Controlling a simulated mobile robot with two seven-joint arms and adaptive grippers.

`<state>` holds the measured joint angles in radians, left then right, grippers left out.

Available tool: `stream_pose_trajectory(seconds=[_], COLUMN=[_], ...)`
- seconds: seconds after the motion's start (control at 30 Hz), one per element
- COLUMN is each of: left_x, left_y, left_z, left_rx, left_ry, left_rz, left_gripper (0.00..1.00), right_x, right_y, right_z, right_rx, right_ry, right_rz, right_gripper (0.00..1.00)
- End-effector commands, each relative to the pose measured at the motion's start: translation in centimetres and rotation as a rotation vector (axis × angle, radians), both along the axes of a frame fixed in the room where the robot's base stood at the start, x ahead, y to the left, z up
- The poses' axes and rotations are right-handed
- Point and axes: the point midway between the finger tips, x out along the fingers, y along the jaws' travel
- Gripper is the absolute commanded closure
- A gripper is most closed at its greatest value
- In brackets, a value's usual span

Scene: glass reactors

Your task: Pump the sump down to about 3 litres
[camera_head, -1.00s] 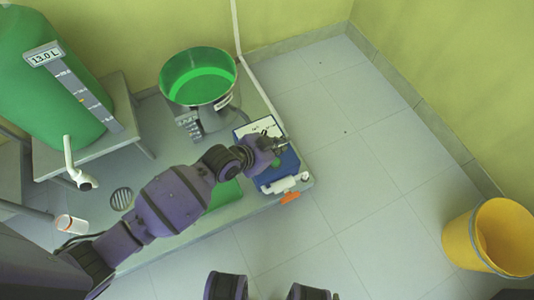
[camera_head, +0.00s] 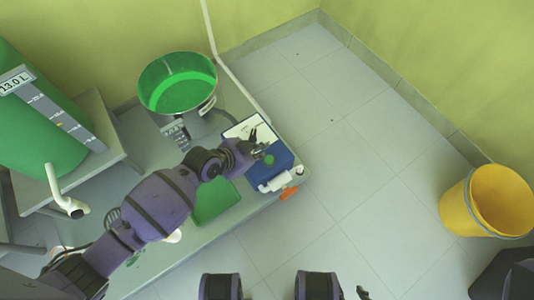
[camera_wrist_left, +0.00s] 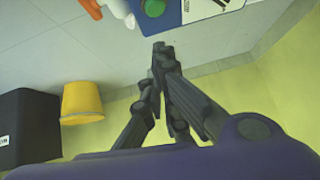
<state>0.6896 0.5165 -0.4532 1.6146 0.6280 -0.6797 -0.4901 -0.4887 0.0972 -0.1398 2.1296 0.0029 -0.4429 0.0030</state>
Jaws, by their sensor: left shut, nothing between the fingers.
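A large green tank (camera_head: 35,125) at the left has a scale and a display (camera_head: 16,82) reading 13.0 L. A metal vessel (camera_head: 178,85) holding green liquid stands at the back of the bench. I cannot tell for sure which one is the sump. A blue box (camera_head: 284,163) with a white panel and a green button (camera_head: 269,160) sits at the bench's right end; the button also shows in the left wrist view (camera_wrist_left: 154,8). My left gripper (camera_head: 262,147) is shut and empty over this box, close to the button. A dark tip at the bottom edge may be my right gripper.
A white spout (camera_head: 63,192) hangs from the tank. A green patch (camera_head: 214,203) lies on the bench (camera_head: 196,240). An orange piece (camera_head: 289,193) sits by its edge. A yellow bucket (camera_head: 462,202) and a dark bin (camera_head: 500,272) stand right on open floor.

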Motion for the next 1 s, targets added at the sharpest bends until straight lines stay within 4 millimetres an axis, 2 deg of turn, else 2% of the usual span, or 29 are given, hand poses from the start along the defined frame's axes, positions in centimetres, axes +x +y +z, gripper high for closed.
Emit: stream_pose_trajectory(seconds=[0.5,0.6,0.8,1.0], left_x=[4.4,4.3,4.4,4.5], left_y=[-5.1,-4.6,-4.5,-4.5], left_z=[-7.8,-9.5,-10.9,-11.0], left_rx=[-0.002,0.002,-0.001,-0.001], left_ry=[0.003,0.005,0.001,-0.001], left_rz=[0.000,0.001,0.000,0.000], left_gripper=[1.00,1.00,1.00,1.00], right_x=[-1.3,-1.5,-1.7,-1.7], right_y=[0.4,0.4,0.4,0.3], right_z=[-5.2,-6.1,-6.9,-7.0], right_rx=[0.006,0.006,0.006,0.005], right_ry=[0.045,0.053,0.061,0.061], right_rz=[0.001,0.002,0.001,0.000], right_gripper=[0.60,0.60,0.60,0.60])
